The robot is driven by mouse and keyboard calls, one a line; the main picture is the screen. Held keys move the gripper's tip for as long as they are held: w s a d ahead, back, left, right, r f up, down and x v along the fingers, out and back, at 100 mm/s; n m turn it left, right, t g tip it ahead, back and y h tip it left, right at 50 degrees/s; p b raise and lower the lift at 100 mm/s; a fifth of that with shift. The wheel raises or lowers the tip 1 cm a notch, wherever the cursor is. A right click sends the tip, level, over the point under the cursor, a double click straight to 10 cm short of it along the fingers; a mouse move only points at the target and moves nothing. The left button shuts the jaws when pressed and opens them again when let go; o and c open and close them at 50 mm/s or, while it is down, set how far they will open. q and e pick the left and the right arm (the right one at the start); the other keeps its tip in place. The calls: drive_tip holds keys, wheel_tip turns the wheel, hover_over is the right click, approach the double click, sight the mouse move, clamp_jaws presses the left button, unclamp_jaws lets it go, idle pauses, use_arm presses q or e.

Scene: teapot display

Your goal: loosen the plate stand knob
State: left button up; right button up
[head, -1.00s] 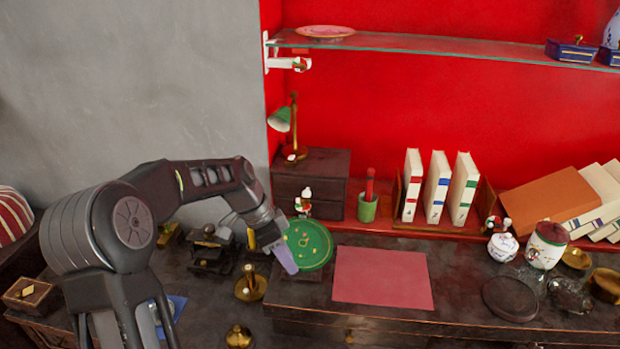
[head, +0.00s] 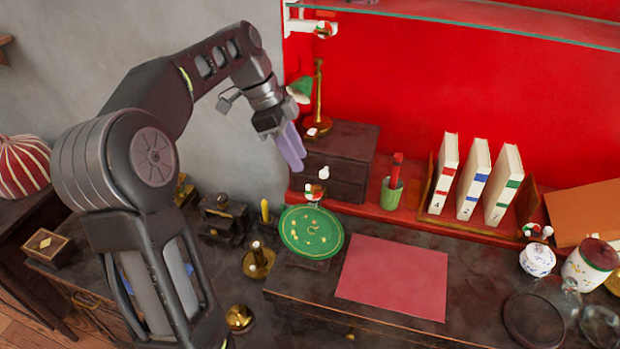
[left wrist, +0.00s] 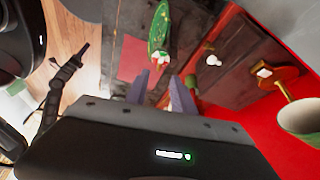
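The green plate (head: 311,231) with gold marks leans on its stand on the dark desk; it also shows in the left wrist view (left wrist: 159,28). A small red and white knob (head: 315,190) shows just above the plate's back edge, and in the left wrist view (left wrist: 163,58) beside the plate. My left gripper (head: 290,147) hangs up and behind the plate, in front of the drawer box. In the left wrist view its purple fingers (left wrist: 158,91) are apart with nothing between them. It is clear of the knob. My right gripper does not show clearly.
A green-shaded brass lamp (head: 317,100) stands close behind the left gripper, by the dark drawer box (head: 345,150). A white ball (head: 323,172) shows near the box front. A green cup (head: 391,194) and books (head: 473,180) stand right. A pink mat (head: 395,278) lies flat.

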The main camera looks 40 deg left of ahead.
sight(313, 186)
use_arm(q)
drive_tip(key=b+x, duration=0.5)
drive_tip(key=shift+f, duration=0.35)
drive_tip(key=shift+w+d+f+p, duration=0.1)
drive_tip(key=shift+d+f+p, duration=0.1)
drive_tip(key=shift+p, duration=0.15)
drive_tip(key=shift+w+d+f, duration=0.1)
drive_tip(key=shift+d+f, duration=0.1)
drive_tip(key=shift+f, duration=0.4)
drive_tip(key=shift+c, duration=0.5)
clamp_jaws()
